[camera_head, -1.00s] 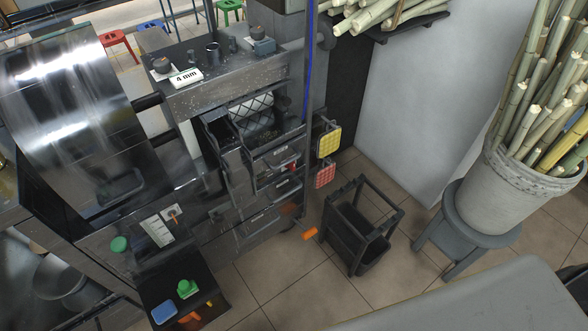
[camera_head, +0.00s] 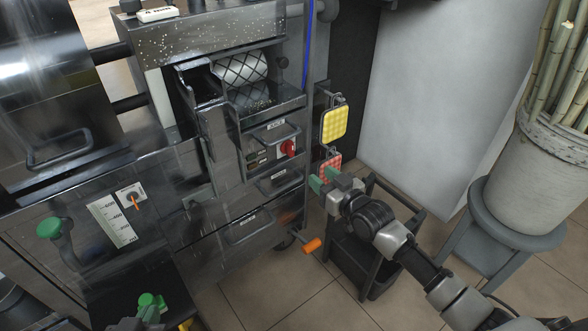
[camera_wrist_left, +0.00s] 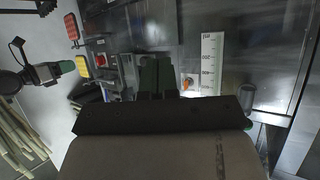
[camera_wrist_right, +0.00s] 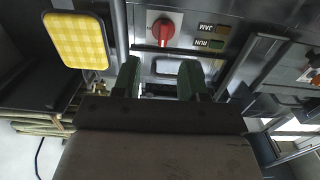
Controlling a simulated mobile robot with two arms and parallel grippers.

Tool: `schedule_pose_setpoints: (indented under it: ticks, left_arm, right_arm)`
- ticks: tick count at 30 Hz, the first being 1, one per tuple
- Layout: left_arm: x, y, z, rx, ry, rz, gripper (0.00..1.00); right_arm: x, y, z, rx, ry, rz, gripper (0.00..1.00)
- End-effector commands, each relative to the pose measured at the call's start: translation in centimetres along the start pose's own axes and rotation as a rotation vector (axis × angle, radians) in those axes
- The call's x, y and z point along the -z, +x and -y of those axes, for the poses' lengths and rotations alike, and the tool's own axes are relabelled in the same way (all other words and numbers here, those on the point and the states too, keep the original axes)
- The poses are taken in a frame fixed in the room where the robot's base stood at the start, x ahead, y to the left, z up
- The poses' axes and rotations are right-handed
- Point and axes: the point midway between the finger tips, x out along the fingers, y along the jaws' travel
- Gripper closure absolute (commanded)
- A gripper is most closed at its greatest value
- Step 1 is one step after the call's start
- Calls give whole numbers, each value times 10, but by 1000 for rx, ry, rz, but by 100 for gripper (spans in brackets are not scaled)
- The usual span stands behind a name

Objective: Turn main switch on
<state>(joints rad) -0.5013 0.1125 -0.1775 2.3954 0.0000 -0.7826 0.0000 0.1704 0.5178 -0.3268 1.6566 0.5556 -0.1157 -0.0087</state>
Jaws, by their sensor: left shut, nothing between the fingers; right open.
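The main switch (camera_head: 288,148) looks to be the red rotary knob on the front of the dark machine, beside a small indicator panel. In the right wrist view the red knob (camera_wrist_right: 163,30) sits on a pale plate, its handle roughly upright in the picture. My right gripper (camera_head: 323,179) is open and empty, right of and below the switch, apart from it. In its wrist view the two green fingers (camera_wrist_right: 160,76) are spread below the knob. My left gripper (camera_wrist_left: 157,73) is shut and empty in its wrist view, facing the machine panel.
A yellow pad (camera_head: 334,123) and a red pad (camera_head: 329,164) hang at the machine's right edge, close to my right gripper. A black cart (camera_head: 345,262) stands below the right arm. An orange handle (camera_head: 312,245) sticks out low. A cane bucket (camera_head: 535,190) stands on a stool.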

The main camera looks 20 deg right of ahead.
Motion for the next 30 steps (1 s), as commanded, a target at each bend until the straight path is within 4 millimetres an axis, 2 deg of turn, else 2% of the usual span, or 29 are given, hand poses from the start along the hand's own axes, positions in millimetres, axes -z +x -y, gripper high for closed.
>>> schedule_pose_setpoints:
  ticks: [4, 8, 17, 24, 30]
  left_arm:
    - [10, -9, 0, 0, 0, -42, 100]
    - [19, -8, -1, -3, 0, -96, 100]
    - [57, -9, -8, -22, -2, -395, 100]
    - [87, -20, -14, -37, -7, -652, 100]
    - [103, -32, -17, -46, -12, -807, 100]
  right_arm:
    - [12, 3, 4, 21, -4, -40, 57]
    - [14, 12, 5, 21, -2, -42, 57]
    - [14, 54, 5, 20, -3, -42, 57]
    - [16, 86, 6, 20, -3, -41, 57]
    - [16, 102, 6, 20, -3, -40, 57]
